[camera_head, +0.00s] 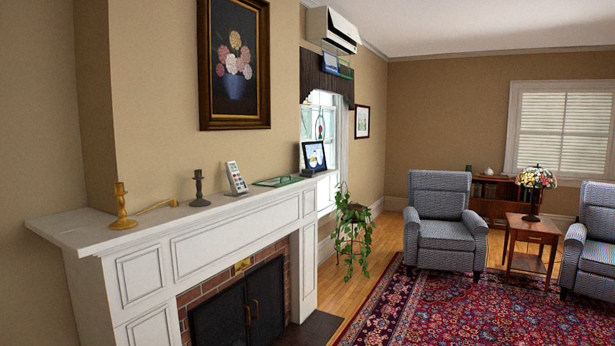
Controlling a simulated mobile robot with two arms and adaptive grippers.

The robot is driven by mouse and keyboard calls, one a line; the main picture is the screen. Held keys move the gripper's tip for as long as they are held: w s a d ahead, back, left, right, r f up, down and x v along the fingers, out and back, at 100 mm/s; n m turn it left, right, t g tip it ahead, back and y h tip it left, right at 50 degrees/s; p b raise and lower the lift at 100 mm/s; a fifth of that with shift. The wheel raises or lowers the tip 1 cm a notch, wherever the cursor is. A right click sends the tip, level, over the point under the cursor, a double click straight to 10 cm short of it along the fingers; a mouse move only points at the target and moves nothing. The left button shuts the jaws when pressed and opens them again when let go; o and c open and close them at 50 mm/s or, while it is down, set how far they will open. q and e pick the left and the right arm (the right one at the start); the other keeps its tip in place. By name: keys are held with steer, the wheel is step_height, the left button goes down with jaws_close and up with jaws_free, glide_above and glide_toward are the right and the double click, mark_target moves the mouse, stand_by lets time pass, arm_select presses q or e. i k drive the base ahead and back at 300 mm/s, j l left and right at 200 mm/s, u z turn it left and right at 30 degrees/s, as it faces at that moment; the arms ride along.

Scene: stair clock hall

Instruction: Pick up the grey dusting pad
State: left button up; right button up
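I cannot make out a grey dusting pad anywhere in the head view. Neither of my grippers is in view. The white mantel shelf (88,231) over the fireplace carries several small things. A dark candlestick (199,190) stands further along.
A framed picture (314,156) stands at the mantel's far end. Two armchairs (440,215) (590,243), a side table with lamp (531,233) and a low bookcase (492,206) stand beyond. The patterned rug (430,310) is clear in front.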

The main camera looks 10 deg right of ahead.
mark_target(306, 173)
steer(key=i+l+z, duration=0.45)
steer(key=i, duration=0.3)
steer(key=i+l+z, duration=0.3)
steer(key=i, duration=0.75)
steer(key=i+z, duration=0.3)
steer(key=i, duration=0.8)
steer(key=i+u, duration=0.15)
steer(key=i, duration=0.35)
steer(key=i+l+u, duration=0.1)
steer(key=i, duration=0.4)
steer(key=i+l+u, duration=0.15)
steer(key=i, duration=0.35)
steer(key=i+l+u, duration=0.1)
steer(key=i, duration=0.4)
steer(key=l, duration=0.1)
